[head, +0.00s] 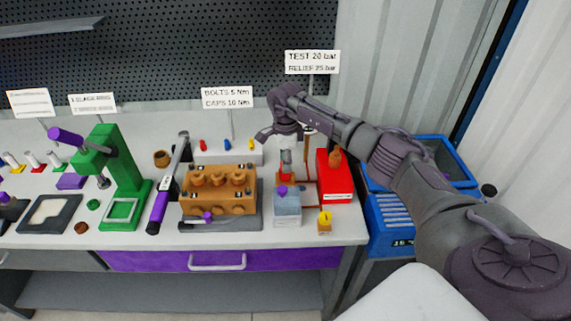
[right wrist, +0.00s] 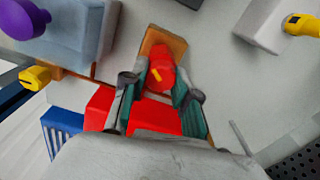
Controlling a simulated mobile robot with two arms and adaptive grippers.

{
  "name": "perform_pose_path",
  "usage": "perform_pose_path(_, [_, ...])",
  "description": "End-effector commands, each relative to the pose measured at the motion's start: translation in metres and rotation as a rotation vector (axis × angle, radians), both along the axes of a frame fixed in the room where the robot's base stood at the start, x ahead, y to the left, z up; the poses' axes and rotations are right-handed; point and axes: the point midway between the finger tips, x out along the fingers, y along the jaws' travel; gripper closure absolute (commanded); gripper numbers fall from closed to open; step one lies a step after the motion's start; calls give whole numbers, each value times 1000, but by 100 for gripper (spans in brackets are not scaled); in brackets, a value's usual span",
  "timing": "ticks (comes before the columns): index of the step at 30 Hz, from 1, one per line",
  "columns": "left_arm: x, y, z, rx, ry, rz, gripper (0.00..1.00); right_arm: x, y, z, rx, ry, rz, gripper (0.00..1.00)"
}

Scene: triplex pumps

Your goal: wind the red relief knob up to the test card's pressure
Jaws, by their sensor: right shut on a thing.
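The red relief knob (right wrist: 161,78) has a yellow mark on it and sits on a brown block (right wrist: 172,42) in the right wrist view. My right gripper (right wrist: 160,86) is shut on the knob, one finger on each side. In the head view my right gripper (head: 286,158) reaches down behind the grey block with the purple knob (head: 287,205), and the knob is mostly hidden there. The test card (head: 312,62) reads TEST 20 bar, RELIEF 25 bar. A blue unit (head: 392,214) at the right has a small display; its digits are hard to read. My left gripper is out of view.
A red box (head: 336,188) stands right of the gripper. A brown pump block (head: 218,190) and a torque wrench (head: 170,185) lie to the left. A small block with a yellow knob (head: 324,224) is near the front edge. A green press (head: 122,170) stands farther left.

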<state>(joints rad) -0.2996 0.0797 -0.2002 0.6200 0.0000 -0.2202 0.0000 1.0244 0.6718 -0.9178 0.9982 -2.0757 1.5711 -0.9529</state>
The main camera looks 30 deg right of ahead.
Motion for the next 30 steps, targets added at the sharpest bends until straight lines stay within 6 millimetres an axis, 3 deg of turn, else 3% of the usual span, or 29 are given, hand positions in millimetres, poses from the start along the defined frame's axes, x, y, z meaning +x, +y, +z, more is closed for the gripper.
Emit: perform_pose_path(30, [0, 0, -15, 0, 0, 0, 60, 0, 1, 1, 0, -2, -965, 100])
